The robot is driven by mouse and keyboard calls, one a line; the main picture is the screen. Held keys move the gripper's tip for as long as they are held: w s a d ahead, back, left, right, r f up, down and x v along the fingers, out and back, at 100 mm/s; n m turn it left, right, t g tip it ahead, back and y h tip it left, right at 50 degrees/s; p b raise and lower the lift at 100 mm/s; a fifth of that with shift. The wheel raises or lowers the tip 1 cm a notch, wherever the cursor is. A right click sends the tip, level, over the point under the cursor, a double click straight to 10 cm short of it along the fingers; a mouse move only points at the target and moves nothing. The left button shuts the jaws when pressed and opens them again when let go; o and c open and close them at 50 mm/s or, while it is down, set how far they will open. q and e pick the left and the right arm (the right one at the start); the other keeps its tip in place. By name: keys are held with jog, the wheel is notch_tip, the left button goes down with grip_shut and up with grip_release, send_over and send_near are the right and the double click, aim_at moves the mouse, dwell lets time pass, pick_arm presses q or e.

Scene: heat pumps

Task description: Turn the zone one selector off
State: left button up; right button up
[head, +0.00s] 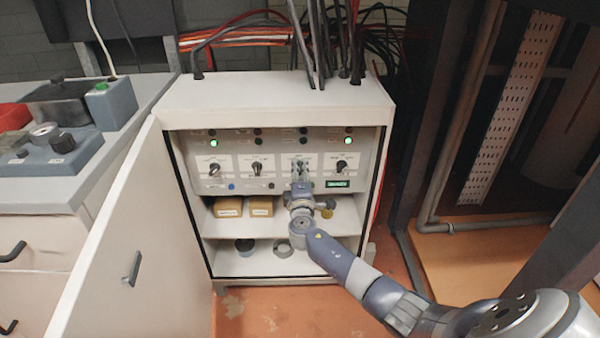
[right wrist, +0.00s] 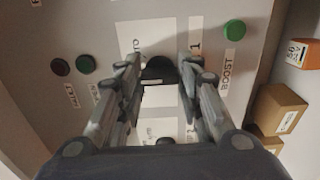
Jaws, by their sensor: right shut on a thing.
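A grey control panel (head: 235,160) inside the open cabinet carries a row of black selector knobs on white plates. My right gripper (head: 299,170) is at the third plate from the left and covers most of its knob. In the right wrist view, my right gripper (right wrist: 160,80) has its two fingers on either side of a black selector knob (right wrist: 158,68) and is shut on it. Printed words beside the knob include "AUTO" and "1"; the zone name is not legible. The knob's exact pointing direction is hidden. My left gripper is not in view.
Other selectors (head: 214,169) (head: 257,168) (head: 341,166) flank the gripper. A green button (right wrist: 235,30) sits by a "BOOST" label. Small boxes (head: 229,207) stand on the shelf below. The open cabinet door (head: 125,230) is at the left, beside a counter (head: 130,145).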

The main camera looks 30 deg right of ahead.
jog(key=o, duration=1.1)
jog(key=shift+c, duration=0.2)
jog(key=v, duration=1.2)
